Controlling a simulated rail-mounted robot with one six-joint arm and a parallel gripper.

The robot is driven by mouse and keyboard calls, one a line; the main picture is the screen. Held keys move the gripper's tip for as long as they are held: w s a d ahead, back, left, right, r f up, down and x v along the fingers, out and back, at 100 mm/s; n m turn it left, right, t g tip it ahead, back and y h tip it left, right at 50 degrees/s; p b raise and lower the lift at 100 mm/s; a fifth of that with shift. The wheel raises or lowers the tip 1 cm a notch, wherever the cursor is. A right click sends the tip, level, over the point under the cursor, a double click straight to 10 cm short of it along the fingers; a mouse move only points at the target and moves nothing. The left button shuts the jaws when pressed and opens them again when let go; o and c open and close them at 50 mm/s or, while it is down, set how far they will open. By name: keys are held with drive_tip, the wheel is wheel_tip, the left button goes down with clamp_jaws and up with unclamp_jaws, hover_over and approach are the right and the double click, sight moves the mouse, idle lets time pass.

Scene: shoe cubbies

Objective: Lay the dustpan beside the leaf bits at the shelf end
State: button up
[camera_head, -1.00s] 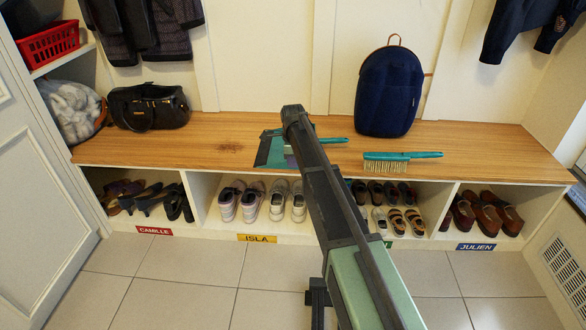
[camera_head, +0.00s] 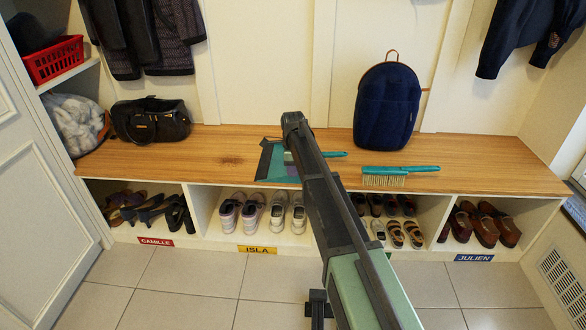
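The teal dustpan (camera_head: 268,163) lies on the wooden bench, or very close above it; I cannot tell which. Its wide pan is at the left and its handle (camera_head: 333,154) points right. My arm crosses in front of its middle. The leaf bits (camera_head: 231,161) are a brown patch on the bench, just left of the pan and apart from it. My gripper (camera_head: 289,157) is at the dustpan's middle, mostly hidden behind my arm. Its fingers do not show clearly, so I cannot tell whether they hold the dustpan.
A teal brush (camera_head: 400,170) lies right of my arm near the bench's front edge. A navy backpack (camera_head: 387,108) stands behind it. A black handbag (camera_head: 150,121) sits at the left end. Cubbies with shoes are below. The right end of the bench (camera_head: 490,160) is clear.

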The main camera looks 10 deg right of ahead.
wheel_tip(320, 180, up, 9)
drive_tip(key=p, duration=0.8)
drive_tip(key=s+n, duration=2.1)
drive_tip(key=s, duration=1.4)
drive_tip(key=shift+s+b, duration=0.35)
